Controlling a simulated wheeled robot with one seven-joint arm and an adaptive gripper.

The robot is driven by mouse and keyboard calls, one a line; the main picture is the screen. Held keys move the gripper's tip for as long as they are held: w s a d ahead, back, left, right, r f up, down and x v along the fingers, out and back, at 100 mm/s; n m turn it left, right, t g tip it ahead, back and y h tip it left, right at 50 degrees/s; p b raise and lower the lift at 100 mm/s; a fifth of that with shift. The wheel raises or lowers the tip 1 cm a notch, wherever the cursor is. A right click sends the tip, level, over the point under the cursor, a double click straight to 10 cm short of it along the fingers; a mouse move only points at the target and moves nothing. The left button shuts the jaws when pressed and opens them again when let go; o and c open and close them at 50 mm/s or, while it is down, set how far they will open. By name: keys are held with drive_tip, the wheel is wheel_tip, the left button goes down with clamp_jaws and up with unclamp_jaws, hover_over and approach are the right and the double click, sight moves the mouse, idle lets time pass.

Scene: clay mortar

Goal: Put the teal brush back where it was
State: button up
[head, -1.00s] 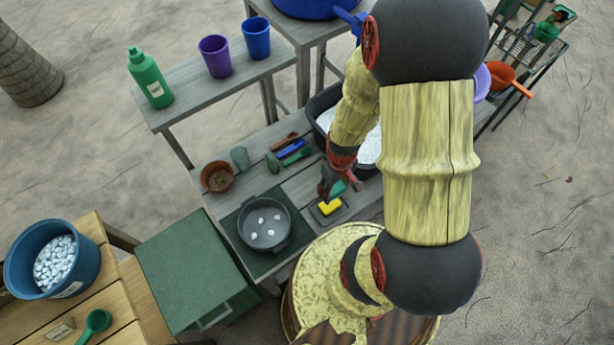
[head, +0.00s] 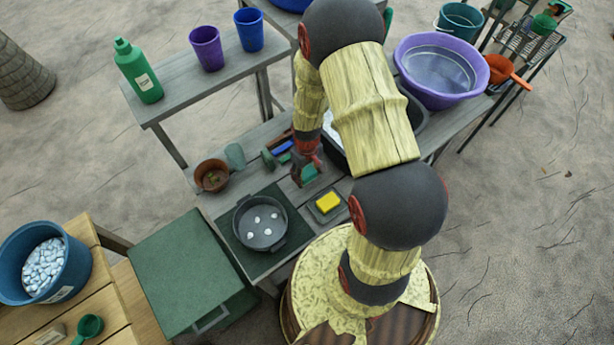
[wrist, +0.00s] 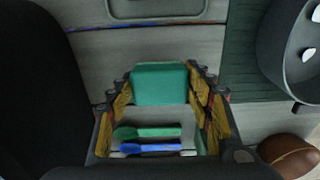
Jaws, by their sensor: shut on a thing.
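My gripper (head: 307,166) is shut on the teal brush (head: 309,174), low over the bench between the yellow sponge and the row of brushes. In the wrist view, the teal brush (wrist: 160,84) shows as a broad teal block between the fingers of my gripper (wrist: 162,92). A green tool (wrist: 148,132) and a blue tool (wrist: 150,148) lie side by side on the planks, beyond the held brush. The blue tool (head: 283,147) is partly hidden by my arm in the head view. I cannot tell whether the teal brush touches the bench.
The yellow sponge (head: 327,202) sits on a small tray in front of my gripper. A grey pan (head: 261,240) with white pebbles and a brown pot (head: 211,187) stand to the left. A purple basin (head: 438,94) is at the right.

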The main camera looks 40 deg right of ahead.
drive_tip(key=shift+f, duration=0.75)
drive_tip(key=shift+f, duration=0.1)
drive_tip(key=o, duration=1.2)
wheel_tip(320, 180, up, 12)
drive_tip(key=shift+f+p, duration=0.1)
drive_tip(key=shift+p, duration=1.15)
wheel_tip(320, 180, up, 12)
drive_tip(key=t, duration=0.1)
hover_over(307, 173)
drive_tip(key=w+a, duration=0.2)
drive_tip(key=a, duration=0.1)
drive_tip(key=s+a+r+t, duration=0.1)
drive_tip(key=s+a+r, duration=0.2)
drive_tip(key=r, duration=0.5)
drive_tip(key=s+a+r+t, duration=0.2)
drive_tip(key=s+a+r, duration=0.1)
drive_tip(key=r, duration=0.6)
drive_tip(key=shift+t, duration=0.8)
drive_tip(key=s+a+r, duration=0.1)
drive_tip(key=s+r, duration=0.1)
drive_tip(key=s+a+r, duration=0.1)
drive_tip(key=s+r, duration=0.1)
drive_tip(key=s, duration=0.1)
drive_tip(key=s+a+r, duration=0.1)
drive_tip(key=s+r, duration=0.2)
drive_tip(key=shift+s, duration=0.1)
